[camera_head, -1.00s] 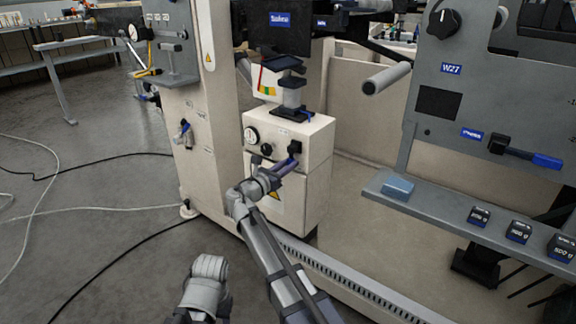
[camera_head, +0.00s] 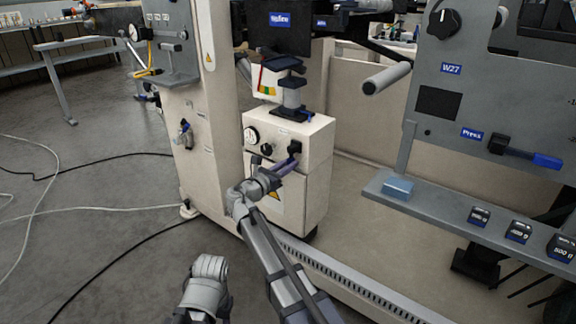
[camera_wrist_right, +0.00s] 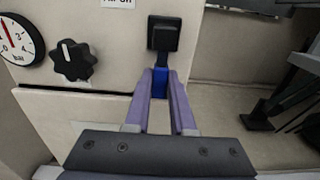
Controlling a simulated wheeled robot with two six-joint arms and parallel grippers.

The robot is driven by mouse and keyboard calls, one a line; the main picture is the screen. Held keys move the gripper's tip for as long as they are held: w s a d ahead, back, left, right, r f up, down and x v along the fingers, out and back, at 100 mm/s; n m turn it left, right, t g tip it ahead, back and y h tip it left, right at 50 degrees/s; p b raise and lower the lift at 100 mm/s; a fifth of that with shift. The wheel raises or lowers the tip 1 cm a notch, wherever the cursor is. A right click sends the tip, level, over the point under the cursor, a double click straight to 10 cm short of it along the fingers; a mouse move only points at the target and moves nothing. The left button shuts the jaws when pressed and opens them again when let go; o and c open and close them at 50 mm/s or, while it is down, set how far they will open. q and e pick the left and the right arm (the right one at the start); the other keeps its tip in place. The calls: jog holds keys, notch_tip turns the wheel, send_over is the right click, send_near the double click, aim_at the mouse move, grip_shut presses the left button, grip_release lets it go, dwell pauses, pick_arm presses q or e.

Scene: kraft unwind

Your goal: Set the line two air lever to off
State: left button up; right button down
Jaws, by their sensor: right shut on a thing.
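The air lever has a black hub (camera_wrist_right: 163,35) on the front of a cream box; its blue handle (camera_wrist_right: 160,82) points down from the hub in the right wrist view. In the head view the lever's hub (camera_head: 294,148) is at the box's upper right. My right gripper (camera_wrist_right: 163,82) is shut on the blue handle, with one purple finger on each side. The gripper (camera_head: 287,166) also shows in the head view, just below the hub. The handle's lower end is partly hidden between the fingers. My left gripper is not in view; only part of my left arm shows.
The cream box (camera_head: 262,125) carries a pressure gauge (camera_wrist_right: 18,40) and a black knob (camera_wrist_right: 73,60) left of the lever. A grey shelf (camera_head: 440,215) with a blue block and several weights is at the right. Cables lie on the floor at the left.

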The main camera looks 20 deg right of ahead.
jog(key=shift+w+a, duration=0.1)
dwell(0.4)
jog(key=shift+w+a+r+m+p, duration=0.55)
jog(key=shift+r+m+p, duration=0.25)
jog(key=shift+m, duration=2.15)
jog(key=shift+w+a+r+m+p, duration=0.35)
jog(key=shift+w+r+m+p, duration=0.35)
jog(key=shift+m, duration=2.3)
jog(key=shift+w+a+r+m+p, duration=0.5)
jog(key=shift+r+m+p, duration=0.35)
jog(key=shift+m, duration=2.1)
jog(key=c, duration=0.8)
grip_release()
jog(key=shift+o, duration=0.2)
jog(key=shift+s, duration=0.1)
